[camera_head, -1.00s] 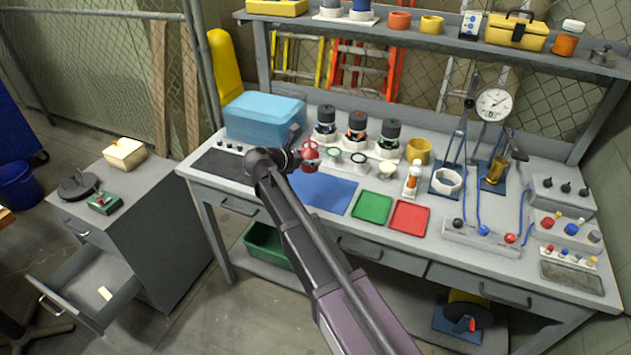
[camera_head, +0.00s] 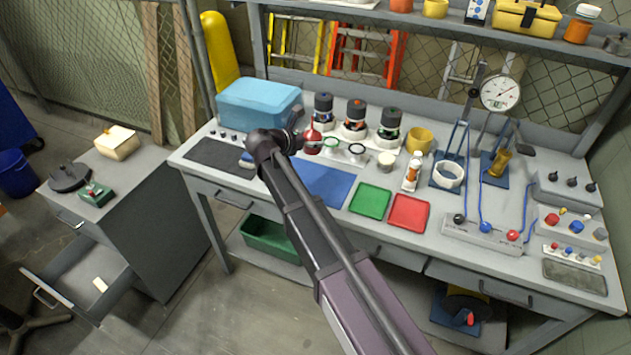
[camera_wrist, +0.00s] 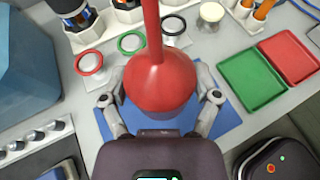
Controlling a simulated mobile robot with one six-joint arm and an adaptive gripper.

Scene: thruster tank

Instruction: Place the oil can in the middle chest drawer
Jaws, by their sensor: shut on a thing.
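The oil can (camera_head: 312,139) is red with a rounded body and a thin spout. My gripper (camera_head: 300,141) is shut on it and holds it above the bench near the blue mat (camera_head: 325,184). In the wrist view the can (camera_wrist: 160,88) sits between the two fingers of my gripper (camera_wrist: 160,98), spout pointing away. The grey chest (camera_head: 150,225) stands left of the bench. One drawer (camera_head: 75,285) is pulled out below a closed top drawer (camera_head: 68,220); a small pale item (camera_head: 100,285) lies in it. Any lower drawer is not clear to see.
The bench holds a blue box (camera_head: 258,105), dark-capped bottles (camera_head: 356,115), a green tray (camera_head: 370,201) and a red tray (camera_head: 409,211). A cream box (camera_head: 116,143) and a green device (camera_head: 96,194) stand on the chest. Floor shows between chest and bench.

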